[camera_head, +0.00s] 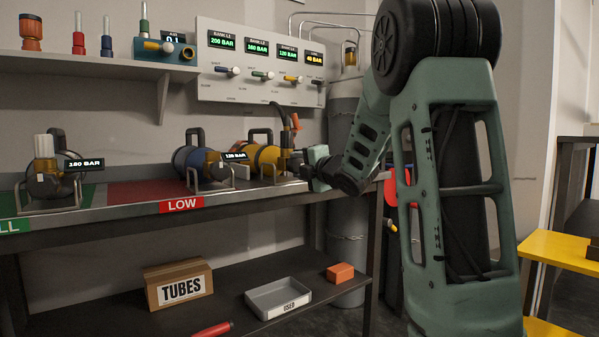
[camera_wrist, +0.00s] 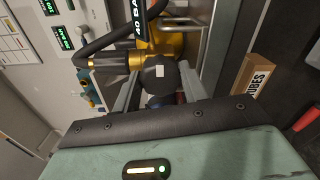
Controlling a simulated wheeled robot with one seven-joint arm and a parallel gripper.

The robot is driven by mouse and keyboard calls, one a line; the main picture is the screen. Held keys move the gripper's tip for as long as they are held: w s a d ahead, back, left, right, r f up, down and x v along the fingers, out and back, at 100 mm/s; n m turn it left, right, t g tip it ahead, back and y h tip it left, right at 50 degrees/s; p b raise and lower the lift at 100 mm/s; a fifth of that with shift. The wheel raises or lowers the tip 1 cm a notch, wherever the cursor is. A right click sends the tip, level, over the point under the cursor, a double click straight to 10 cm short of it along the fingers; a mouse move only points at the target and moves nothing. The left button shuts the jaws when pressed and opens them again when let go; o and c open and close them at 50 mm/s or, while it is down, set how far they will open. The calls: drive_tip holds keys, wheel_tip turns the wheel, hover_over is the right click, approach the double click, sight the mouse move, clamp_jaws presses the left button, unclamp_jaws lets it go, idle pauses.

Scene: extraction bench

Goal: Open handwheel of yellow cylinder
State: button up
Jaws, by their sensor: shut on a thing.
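The yellow cylinder (camera_head: 264,156) lies in a metal cradle at the right end of the bench, with its valve end towards my arm. In the wrist view its gold valve body (camera_wrist: 120,62) has a black hose on it. My gripper (camera_wrist: 160,88) has its two fingers on either side of the dark round handwheel (camera_wrist: 158,72) and is shut on it. In the head view my gripper (camera_head: 301,168) is at the valve end, and the handwheel is too hidden to make out. How far the handwheel is turned cannot be told.
A blue cylinder (camera_head: 200,163) and a grey cylinder (camera_head: 48,182) lie in cradles further left. A panel with displays and levers (camera_head: 262,62) is on the wall above. A cardboard tubes box (camera_head: 178,283) and a grey tray (camera_head: 270,305) are on the lower shelf.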

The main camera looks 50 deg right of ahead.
idle(0.4)
drive_tip(key=o, duration=1)
drive_tip(key=p+v, duration=0.3)
drive_tip(key=v, duration=1.4)
drive_tip(key=shift+s+p, duration=0.25)
drive_tip(key=shift+p, duration=0.1)
drive_tip(key=shift+d+f, duration=0.1)
